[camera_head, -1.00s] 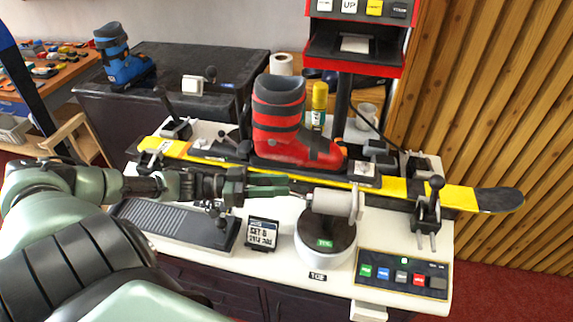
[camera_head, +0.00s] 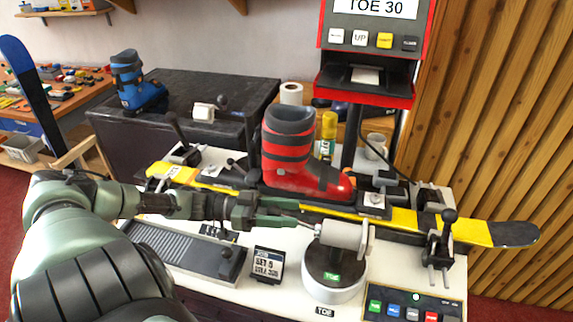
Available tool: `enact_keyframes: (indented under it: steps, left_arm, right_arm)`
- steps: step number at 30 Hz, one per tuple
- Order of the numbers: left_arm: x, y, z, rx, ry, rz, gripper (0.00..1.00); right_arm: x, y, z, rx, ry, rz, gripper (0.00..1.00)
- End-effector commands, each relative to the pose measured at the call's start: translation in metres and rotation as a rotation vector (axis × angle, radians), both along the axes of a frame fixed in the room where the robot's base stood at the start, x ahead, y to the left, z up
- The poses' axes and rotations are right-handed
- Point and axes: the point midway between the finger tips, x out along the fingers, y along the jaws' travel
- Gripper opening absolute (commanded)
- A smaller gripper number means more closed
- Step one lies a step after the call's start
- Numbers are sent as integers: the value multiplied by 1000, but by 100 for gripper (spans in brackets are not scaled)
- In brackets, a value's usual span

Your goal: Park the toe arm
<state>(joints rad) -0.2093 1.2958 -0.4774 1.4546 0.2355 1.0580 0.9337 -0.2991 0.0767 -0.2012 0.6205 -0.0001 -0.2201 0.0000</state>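A thin rod shows between the fingertips and the cylinder. I cannot tell whether the fingers are closed on it. A TOE label (camera_head: 324,311) lies on the bench front. The display (camera_head: 374,9) reads TOE 30. My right gripper is out of view.
A red boot (camera_head: 292,160) stands on a yellow ski (camera_head: 405,217) clamped across the bench behind the toe arm. A small sign (camera_head: 268,264), a ridged grey plate (camera_head: 180,254) and a button panel (camera_head: 408,304) are at the front.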

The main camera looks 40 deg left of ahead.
Motion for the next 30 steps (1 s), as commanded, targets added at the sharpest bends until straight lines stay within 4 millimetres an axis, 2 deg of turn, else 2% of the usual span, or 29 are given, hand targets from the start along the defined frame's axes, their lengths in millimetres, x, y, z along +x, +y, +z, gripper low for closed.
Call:
enact_keyframes:
  steps: [7,19,30]
  left_arm:
    - [-6,7,-2,0,4,-1,55]
    - [-43,56,-2,1,4,0,55]
    - [-48,61,0,-1,1,-1,55]
  right_arm:
    - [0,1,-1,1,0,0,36]
    - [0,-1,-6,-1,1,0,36]
    - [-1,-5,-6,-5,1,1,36]
